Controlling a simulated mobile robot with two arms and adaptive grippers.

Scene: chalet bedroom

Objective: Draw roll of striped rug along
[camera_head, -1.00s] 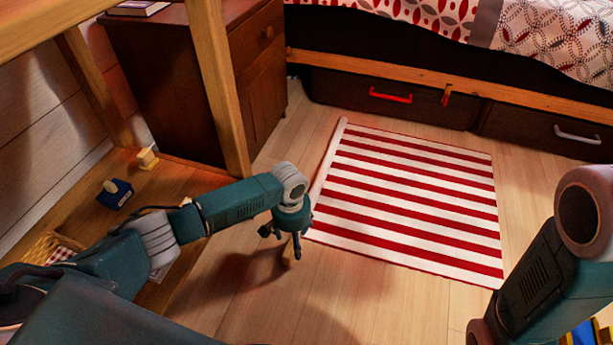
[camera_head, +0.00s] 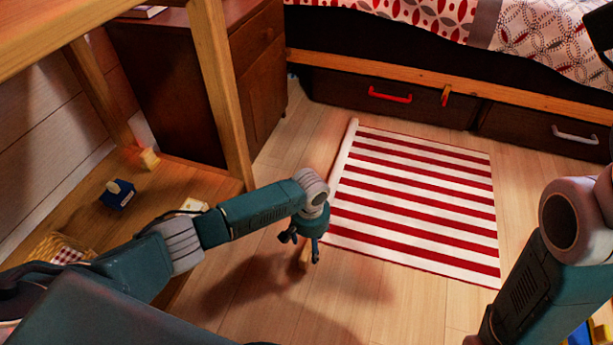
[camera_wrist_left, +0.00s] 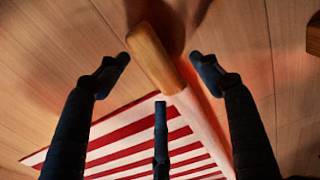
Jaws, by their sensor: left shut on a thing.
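The striped rug (camera_head: 415,205), red and white, lies mostly flat on the wooden floor. Its left edge is wound into a thin pale roll (camera_head: 345,152). A wooden rod end (camera_wrist_left: 153,58) sticks out of the near end of the roll, which also shows in the left wrist view (camera_wrist_left: 203,125). My left gripper (camera_head: 303,250) is low over this near end, its fingers around the rod end and shut on the roll. A dark shape (camera_head: 599,28) at the top right edge may be part of my right gripper; its fingers cannot be made out.
A bed with under-bed drawers (camera_head: 390,98) stands behind the rug. A dark cabinet (camera_head: 170,85) and a wooden post (camera_head: 219,95) are at the left. A blue block (camera_head: 116,196) and basket (camera_head: 60,250) lie further left.

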